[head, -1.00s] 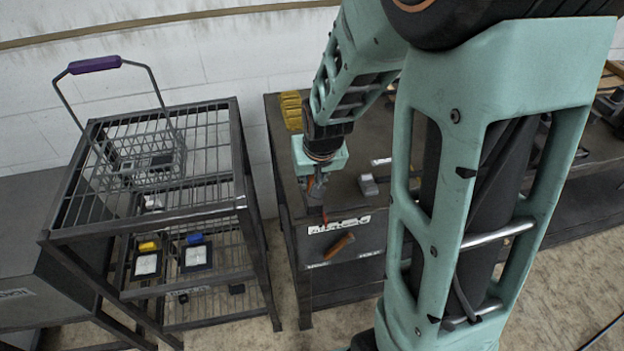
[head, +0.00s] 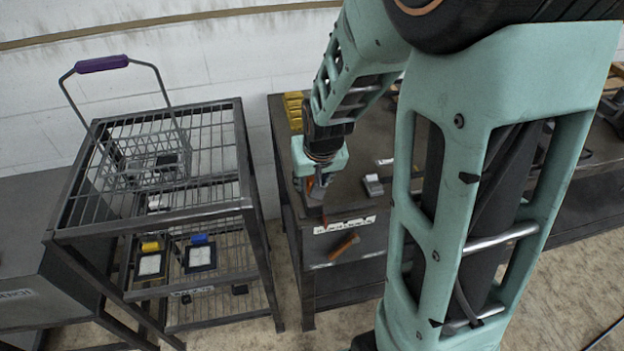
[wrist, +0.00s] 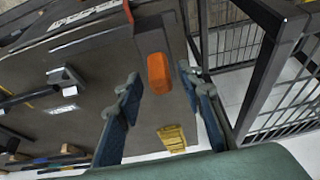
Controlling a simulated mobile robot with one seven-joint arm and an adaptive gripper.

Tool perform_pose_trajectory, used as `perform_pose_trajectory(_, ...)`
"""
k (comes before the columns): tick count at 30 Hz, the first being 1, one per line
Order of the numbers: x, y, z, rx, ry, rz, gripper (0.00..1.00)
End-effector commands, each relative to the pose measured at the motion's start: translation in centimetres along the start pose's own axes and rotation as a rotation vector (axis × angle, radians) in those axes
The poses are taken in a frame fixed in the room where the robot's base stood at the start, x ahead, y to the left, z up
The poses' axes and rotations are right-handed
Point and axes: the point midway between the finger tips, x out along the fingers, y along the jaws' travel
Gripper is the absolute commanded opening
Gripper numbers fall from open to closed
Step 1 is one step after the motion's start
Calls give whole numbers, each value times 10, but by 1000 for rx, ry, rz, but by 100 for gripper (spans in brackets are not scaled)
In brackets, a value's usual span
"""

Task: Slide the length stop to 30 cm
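An orange block (wrist: 158,73), which looks like the grip of the length stop, stands on the dark bench top in the wrist view. My gripper (wrist: 160,92) is open, with one finger on each side of the block and visible gaps to it. In the head view my gripper (head: 318,188) hangs low over the bench's near left part, with a bit of orange (head: 310,184) beside its fingers. A white scale strip (head: 345,225) runs along the bench's front edge, and it also shows in the wrist view (wrist: 85,17). Its figures are too small to read.
An orange-brown handle (head: 343,246) sits below the strip. A yellow piece (wrist: 172,138) lies at the bench's far side. A grey bracket (wrist: 67,76) stands on the bench. A wire rack (head: 150,228) with a basket (head: 150,165) stands to the left, across a narrow gap.

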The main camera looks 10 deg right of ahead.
Motion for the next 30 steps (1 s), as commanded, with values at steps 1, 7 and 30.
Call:
perform_pose_trajectory(1,-2,0,-2,0,2,0,35)
perform_pose_trajectory(7,-25,0,-12,0,7,-1,35)
perform_pose_trajectory(30,-92,0,-38,0,0,0,35)
